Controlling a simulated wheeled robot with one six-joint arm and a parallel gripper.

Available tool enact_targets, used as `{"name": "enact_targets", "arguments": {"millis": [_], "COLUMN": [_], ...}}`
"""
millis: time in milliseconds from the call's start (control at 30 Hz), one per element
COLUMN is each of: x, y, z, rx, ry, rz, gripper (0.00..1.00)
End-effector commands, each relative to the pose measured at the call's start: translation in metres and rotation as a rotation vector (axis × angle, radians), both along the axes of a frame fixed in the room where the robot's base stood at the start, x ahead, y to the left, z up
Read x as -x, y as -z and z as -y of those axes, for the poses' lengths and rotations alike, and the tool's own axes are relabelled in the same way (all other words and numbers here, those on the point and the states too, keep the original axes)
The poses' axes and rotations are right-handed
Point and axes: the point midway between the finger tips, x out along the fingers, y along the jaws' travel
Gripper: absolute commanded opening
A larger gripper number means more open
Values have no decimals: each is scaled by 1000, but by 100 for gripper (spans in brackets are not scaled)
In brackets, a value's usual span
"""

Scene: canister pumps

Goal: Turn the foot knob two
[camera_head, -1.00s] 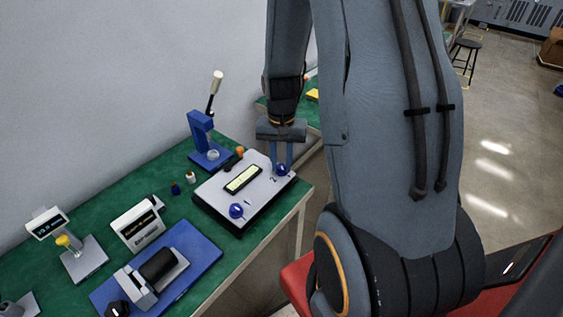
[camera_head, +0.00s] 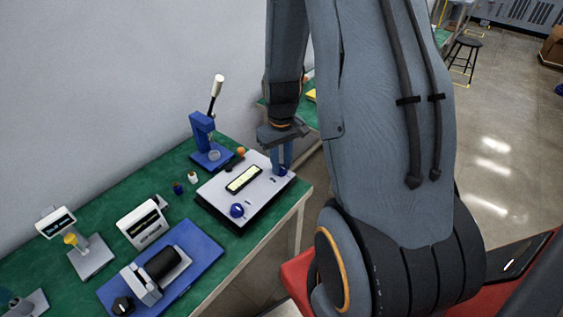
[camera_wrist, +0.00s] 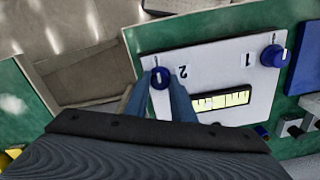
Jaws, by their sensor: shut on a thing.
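A white box with a yellow level window (camera_head: 243,179) stands on the green bench and carries two blue knobs. The knob marked 2 (camera_wrist: 160,78) is at one end of the panel, and in the head view it (camera_head: 280,169) is partly hidden by my fingers. The knob marked 1 (camera_wrist: 273,56) is at the other end and also shows in the head view (camera_head: 237,210). My gripper (camera_head: 281,163) points down and is shut on knob 2, one finger on each side of it in the wrist view (camera_wrist: 159,84). A white pointer line shows on knob 2.
A blue lever press (camera_head: 203,135) stands behind the box. A blue base with a black cylinder (camera_head: 160,264), a white display unit (camera_head: 142,223) and a small scale-like stand (camera_head: 91,257) are at the left. The grey wall runs along the bench's back.

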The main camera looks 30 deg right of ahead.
Motion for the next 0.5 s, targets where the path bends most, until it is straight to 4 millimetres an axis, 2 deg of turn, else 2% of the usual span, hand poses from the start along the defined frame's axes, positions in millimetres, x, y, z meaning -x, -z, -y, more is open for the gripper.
{"name": "enact_targets", "arguments": {"millis": [500], "x": [-1], "y": [-1], "z": [0], "rx": [1], "ry": [-57], "rz": [3], "gripper": [0]}}
